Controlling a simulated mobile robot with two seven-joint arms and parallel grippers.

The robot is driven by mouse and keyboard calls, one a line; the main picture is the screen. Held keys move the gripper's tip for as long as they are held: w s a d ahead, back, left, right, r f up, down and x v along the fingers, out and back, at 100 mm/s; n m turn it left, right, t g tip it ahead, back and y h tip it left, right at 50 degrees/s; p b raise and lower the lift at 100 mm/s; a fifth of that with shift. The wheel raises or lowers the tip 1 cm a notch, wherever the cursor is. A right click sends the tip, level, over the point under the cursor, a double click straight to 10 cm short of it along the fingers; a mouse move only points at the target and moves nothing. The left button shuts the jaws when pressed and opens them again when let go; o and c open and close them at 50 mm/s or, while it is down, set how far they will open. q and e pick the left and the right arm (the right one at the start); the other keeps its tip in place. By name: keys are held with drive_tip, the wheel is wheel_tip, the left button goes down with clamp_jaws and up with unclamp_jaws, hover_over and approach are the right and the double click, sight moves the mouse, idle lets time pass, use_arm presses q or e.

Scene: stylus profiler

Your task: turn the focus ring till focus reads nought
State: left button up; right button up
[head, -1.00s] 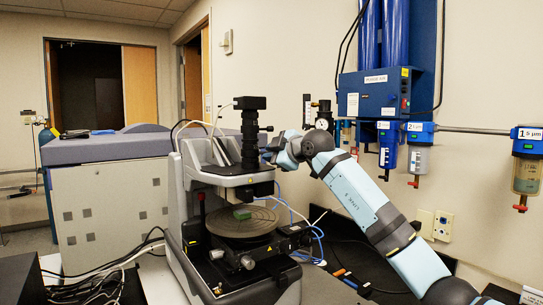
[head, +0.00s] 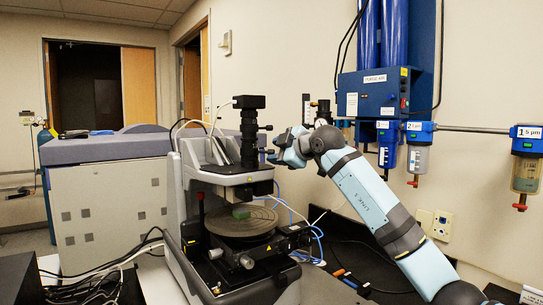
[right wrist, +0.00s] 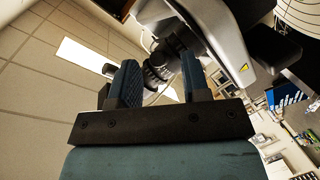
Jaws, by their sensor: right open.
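The stylus profiler (head: 218,190) stands in the middle of the head view with an upright black optics tube (head: 249,135). Small dark knobs (head: 266,152) stick out from the tube's right side. My right gripper (head: 275,155) is beside these knobs, right of the tube. In the right wrist view my right gripper (right wrist: 161,82) is open, with two blue ribbed fingers. A black ringed cylinder (right wrist: 158,72) shows between and beyond the fingers; I cannot tell whether they touch it. I cannot make out which part is the focus ring, or any focus reading. My left gripper is out of view.
Blue filters (head: 388,148) and a pipe are on the wall at right. Cables (head: 318,240) lie behind the profiler. A grey cabinet (head: 110,190) stands at left.

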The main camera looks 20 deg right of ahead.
drive_tip(key=b+v, duration=0.2)
drive_tip(key=v, duration=0.9)
